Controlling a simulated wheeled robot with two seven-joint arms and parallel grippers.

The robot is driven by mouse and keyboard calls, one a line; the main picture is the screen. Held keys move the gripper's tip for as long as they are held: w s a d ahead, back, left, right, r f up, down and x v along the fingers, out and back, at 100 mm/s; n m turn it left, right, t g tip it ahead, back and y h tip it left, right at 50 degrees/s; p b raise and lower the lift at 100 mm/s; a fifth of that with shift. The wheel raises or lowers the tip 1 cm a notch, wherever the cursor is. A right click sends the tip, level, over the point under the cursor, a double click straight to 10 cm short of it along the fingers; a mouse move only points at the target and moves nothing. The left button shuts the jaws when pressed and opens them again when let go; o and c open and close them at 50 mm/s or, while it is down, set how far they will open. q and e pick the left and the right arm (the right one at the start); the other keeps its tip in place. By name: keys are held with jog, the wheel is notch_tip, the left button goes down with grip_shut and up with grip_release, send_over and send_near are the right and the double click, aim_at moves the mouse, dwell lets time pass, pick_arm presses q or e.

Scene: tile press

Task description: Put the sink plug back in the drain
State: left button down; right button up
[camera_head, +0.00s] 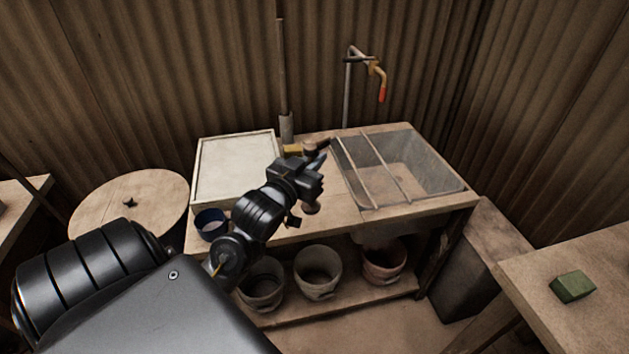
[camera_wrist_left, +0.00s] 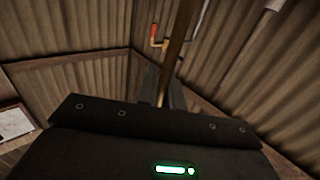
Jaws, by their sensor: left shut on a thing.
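The sink (camera_head: 440,165) is a grey basin at the right end of the wooden bench, with two thin slats across it. Its drain cannot be made out. My left gripper (camera_head: 323,157) is above the bench, just left of the sink. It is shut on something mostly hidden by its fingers. In the left wrist view, a narrow brown stick (camera_wrist_left: 174,60) lines up with the fingers (camera_wrist_left: 162,100); I cannot tell whether it is held. I cannot make out the sink plug clearly in either view. My right gripper is not in view.
A tap (camera_head: 378,78) rises behind the sink. A pale framed board (camera_head: 235,170) and a dark blue pot (camera_head: 211,224) are on the bench's left part. Several buckets stand on the shelf below. A green block (camera_head: 572,286) lies on the right table.

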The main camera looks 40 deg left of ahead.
pick_arm(q)
jog(key=w+a+f, duration=0.8)
jog(key=w+f, duration=0.1)
jog(key=w, duration=0.1)
jog(key=shift+w+a+f, duration=0.25)
jog(key=shift+w, duration=0.05)
notch_tip(320, 180, down, 4)
jog(key=shift+w+a+r+p, duration=0.1)
jog(key=shift+w+r+p, duration=0.1)
jog(key=shift+p, duration=0.2)
jog(key=shift+f, duration=0.1)
jog(key=c, duration=1.5)
grip_release()
jog(key=shift+c, duration=0.2)
jog(key=shift+s, duration=0.15)
